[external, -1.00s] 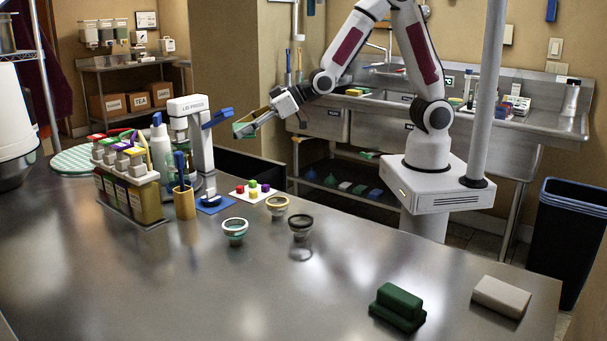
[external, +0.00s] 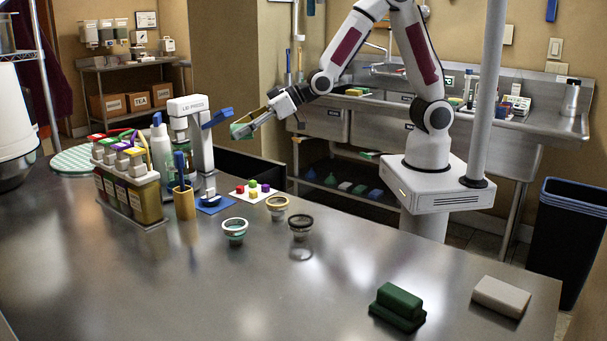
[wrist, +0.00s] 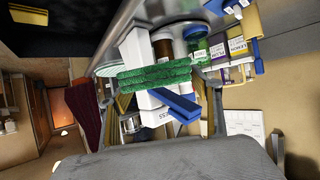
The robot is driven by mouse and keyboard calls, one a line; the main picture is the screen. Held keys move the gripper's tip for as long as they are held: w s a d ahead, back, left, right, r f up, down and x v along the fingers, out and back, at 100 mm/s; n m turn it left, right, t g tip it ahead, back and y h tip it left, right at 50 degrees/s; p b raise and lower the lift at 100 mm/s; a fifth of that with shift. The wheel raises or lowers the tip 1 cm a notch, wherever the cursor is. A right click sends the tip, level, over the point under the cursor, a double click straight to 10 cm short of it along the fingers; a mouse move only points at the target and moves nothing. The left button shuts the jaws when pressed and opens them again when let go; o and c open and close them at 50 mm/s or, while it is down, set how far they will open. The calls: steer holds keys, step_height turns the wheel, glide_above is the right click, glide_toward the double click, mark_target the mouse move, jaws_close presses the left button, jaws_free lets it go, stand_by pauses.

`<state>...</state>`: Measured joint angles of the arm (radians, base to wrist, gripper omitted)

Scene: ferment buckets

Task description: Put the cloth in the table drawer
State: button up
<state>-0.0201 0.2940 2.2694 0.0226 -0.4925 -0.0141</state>
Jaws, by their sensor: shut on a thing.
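A green cloth (wrist: 155,76), folded into a narrow strip, is held between the two fingers of my gripper (wrist: 160,84) in the wrist view. In the external view the cloth (external: 241,131) shows as a small green patch at the tip of my gripper (external: 256,118). My gripper is shut on it, in the air behind the table's far edge and right of the white press. A black, box-like opening (external: 247,164) at the table's far edge, below my gripper, looks like the open table drawer. Its inside is mostly hidden by the tabletop.
The white press (external: 196,135) stands close to the left of my gripper. A bottle rack (external: 130,185), a pen cup (external: 184,203) and several small cups (external: 235,230) stand on the steel table. A green block (external: 398,306) and a pale block (external: 501,296) lie at front right. The front middle is clear.

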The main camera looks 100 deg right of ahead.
steer(key=w+a+f+n+y, duration=0.1)
steer(key=w+a, duration=0.2)
steer(key=a, duration=0.4)
steer(key=w+a+f, duration=0.1)
steer(key=w+a, duration=0.3)
steer(key=a, duration=0.4)
steer(key=n+y, duration=0.3)
glide_above(189, 244)
steer(key=shift+d+f+g, duration=0.1)
steer(key=shift+f+g, duration=0.1)
steer(key=shift+g, duration=0.1)
steer(key=shift+f, duration=3.15)
steer(key=shift+f, duration=0.1)
steer(key=shift+c, duration=0.2)
steer(key=shift+f, duration=1.75)
steer(key=shift+f, duration=0.1)
